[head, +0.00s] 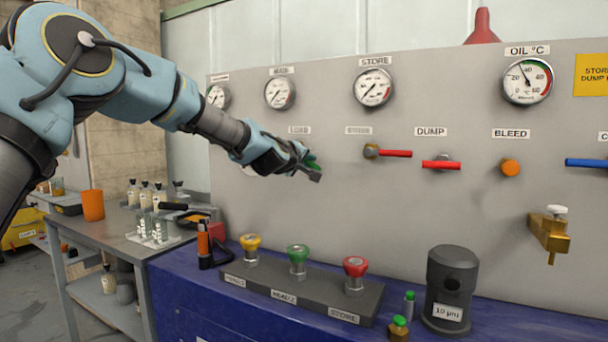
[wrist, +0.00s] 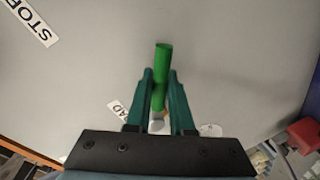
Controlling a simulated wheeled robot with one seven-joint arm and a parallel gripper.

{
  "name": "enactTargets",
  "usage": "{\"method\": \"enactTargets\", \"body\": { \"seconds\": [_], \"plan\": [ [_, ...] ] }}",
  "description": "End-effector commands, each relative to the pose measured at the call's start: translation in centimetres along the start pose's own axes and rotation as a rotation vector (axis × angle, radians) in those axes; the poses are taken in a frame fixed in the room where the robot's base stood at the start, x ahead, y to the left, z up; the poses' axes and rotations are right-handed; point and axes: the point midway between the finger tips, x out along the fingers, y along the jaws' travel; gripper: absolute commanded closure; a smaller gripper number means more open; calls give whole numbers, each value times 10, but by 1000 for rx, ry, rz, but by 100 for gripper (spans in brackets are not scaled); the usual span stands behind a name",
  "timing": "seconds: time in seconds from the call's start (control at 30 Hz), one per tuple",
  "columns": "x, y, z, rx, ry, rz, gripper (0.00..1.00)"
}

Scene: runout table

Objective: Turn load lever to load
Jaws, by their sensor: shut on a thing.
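The load lever is a green handle on the grey panel (head: 440,215), under the LOAD label (head: 299,130). In the head view only a bit of its green shows beside my gripper (head: 312,170). In the wrist view the green load lever (wrist: 162,65) lies between the two teal fingers of my gripper (wrist: 160,88), which is shut on it. The lever's end sticks out past the fingertips. Its pivot is partly hidden behind the fingers, and I cannot tell its exact setting from the labels.
A red-handled store lever (head: 395,153), a red dump lever (head: 441,165) and an orange bleed knob (head: 510,168) are to the right on the panel. Below, yellow, green and red knobs stand on a dark block (head: 300,292). A dark filter canister (head: 452,290) stands beside it.

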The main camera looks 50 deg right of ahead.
Motion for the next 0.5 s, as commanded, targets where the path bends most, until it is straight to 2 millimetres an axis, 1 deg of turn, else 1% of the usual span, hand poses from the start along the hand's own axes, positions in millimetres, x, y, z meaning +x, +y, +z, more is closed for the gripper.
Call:
{"method": "enactTargets", "body": {
  "seconds": [0.3, 0.5],
  "plan": [
    [-3, 15, -3, -279, -53, 2, 100],
    [-5, 23, -7, -414, -79, 2, 100]
  ]
}}
